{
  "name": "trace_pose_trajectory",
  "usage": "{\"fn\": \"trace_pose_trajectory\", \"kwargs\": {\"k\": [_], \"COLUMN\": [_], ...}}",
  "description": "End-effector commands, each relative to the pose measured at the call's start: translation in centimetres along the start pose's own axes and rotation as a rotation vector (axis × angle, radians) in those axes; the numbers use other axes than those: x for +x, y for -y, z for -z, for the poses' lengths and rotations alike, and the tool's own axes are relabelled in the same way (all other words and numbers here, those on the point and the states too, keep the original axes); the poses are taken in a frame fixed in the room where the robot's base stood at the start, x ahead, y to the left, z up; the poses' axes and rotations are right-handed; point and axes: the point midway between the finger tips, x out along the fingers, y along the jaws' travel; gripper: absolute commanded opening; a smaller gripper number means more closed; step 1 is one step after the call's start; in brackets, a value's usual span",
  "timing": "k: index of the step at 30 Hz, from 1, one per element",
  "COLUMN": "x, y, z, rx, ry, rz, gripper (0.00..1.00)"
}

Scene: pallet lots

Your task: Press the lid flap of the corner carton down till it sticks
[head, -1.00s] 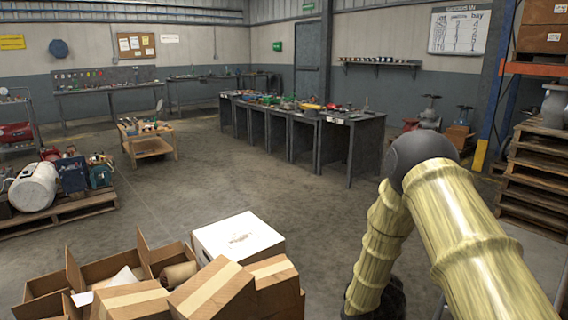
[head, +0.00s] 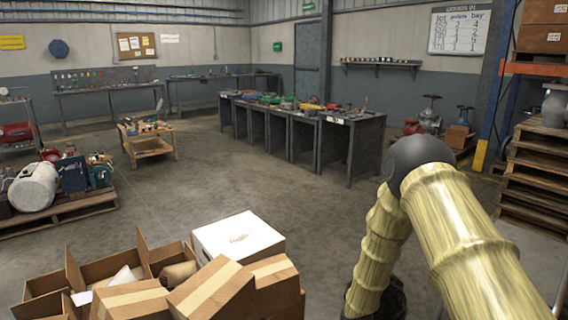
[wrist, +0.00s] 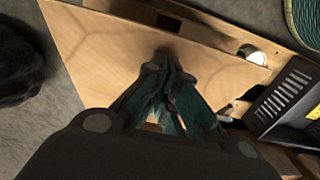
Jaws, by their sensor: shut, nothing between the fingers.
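In the wrist view my gripper (wrist: 166,72) is shut and empty, its fingers together over a tan flat panel (wrist: 105,55). The panel looks like a carton flap, and I cannot tell whether the fingertips touch it. In the head view several cartons stand at the bottom left: open ones with raised flaps (head: 143,250), taped brown ones (head: 215,288) and a white-topped box (head: 237,236). I cannot tell which is the corner carton.
In the wrist view a black vented box (wrist: 285,98) with a yellow label lies right of the panel. In the head view a loaded pallet (head: 60,211) stands left, stacked pallets (head: 537,170) right, and a long workbench (head: 350,120) behind. The middle floor is clear.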

Motion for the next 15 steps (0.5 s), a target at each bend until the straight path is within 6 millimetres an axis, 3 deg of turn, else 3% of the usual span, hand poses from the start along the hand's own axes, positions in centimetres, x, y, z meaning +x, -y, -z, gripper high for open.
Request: {"fn": "trace_pose_trajectory", "kwargs": {"k": [15], "x": [1.7], "y": [0.0], "z": [-0.1], "rx": [0.000], "ry": [0.000], "rz": [0.000], "gripper": [0.00]}}
